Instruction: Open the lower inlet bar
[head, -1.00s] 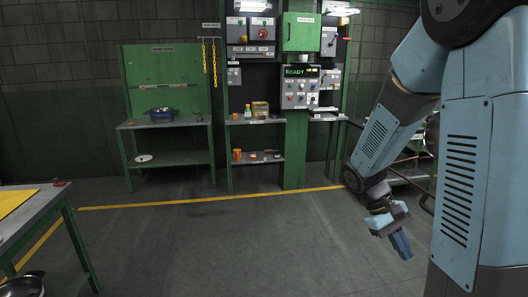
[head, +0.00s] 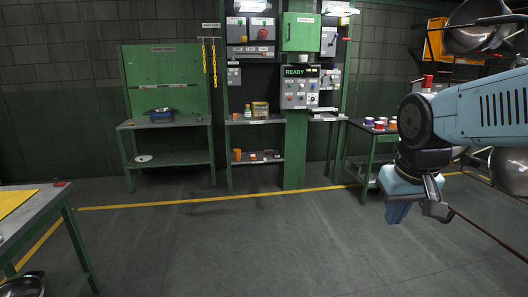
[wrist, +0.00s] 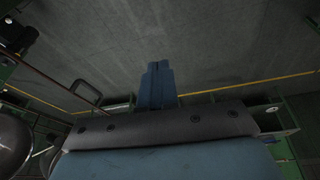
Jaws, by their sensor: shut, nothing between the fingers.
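My gripper (head: 397,212) hangs fingers down at the right of the head view, over open floor. Its blue fingers are together and empty; the wrist view shows them shut too (wrist: 157,85). A thin dark bar (head: 490,236) slants from beside my gripper down to the right edge of the head view. A dark bar with a bent loop (wrist: 86,92) also shows at the left in the wrist view. I cannot tell whether either is the lower inlet bar. No finger visibly grips a bar.
Round metal pots (head: 510,168) stand at the right, partly behind my arm. A green table (head: 372,130) with several small cups is behind my gripper. A control panel (head: 300,87) reads READY. The floor (head: 240,240) is clear in the middle.

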